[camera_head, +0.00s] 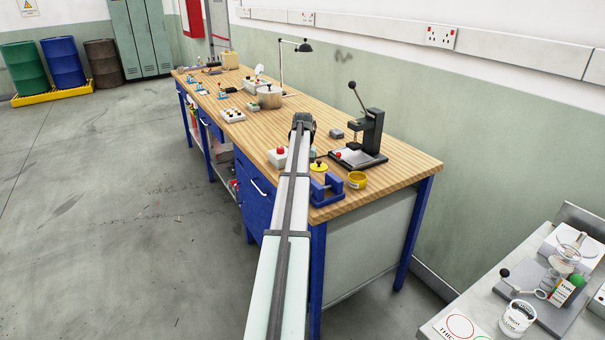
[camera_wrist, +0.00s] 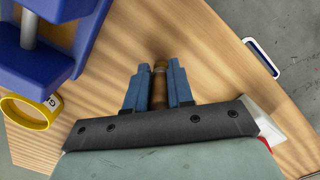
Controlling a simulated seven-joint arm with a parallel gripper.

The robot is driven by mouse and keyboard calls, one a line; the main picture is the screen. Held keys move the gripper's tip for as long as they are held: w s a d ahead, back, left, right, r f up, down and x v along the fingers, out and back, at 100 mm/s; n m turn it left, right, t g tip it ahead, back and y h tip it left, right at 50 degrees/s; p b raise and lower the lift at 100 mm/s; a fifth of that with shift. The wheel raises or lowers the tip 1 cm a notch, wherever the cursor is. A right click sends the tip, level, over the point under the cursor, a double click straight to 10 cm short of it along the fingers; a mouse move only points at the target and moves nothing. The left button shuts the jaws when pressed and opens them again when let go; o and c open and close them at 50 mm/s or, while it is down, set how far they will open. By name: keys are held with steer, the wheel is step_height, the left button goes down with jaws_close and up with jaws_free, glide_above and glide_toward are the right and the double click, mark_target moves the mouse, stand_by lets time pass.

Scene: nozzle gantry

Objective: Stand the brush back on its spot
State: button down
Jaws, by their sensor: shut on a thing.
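In the wrist view my gripper (camera_wrist: 159,70) has its two blue fingers closed on a slim brown, wooden-looking piece with a darker band, which I take to be the brush (camera_wrist: 159,88). Only a short length shows between the fingers; the rest is hidden. The wooden bench top lies beyond it, and I cannot tell whether the brush touches it. In the head view my arm reaches over the bench's near end, and its dark wrist hides the fingers and brush. I cannot make out the brush's spot in either view.
A blue vise (camera_head: 327,190) and a yellow ring (camera_head: 357,181) stand at the bench's near end; the ring also shows in the wrist view (camera_wrist: 50,118). A black press (camera_head: 371,135) stands to the right of my arm, a red-button box (camera_head: 278,156) to the left.

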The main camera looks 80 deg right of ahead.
steer(key=c, duration=1)
jaws_free()
steer(key=shift+f, duration=0.1)
steer(key=r, duration=1.2)
steer(key=shift+d+r, duration=0.15)
steer(key=shift+d, duration=0.15)
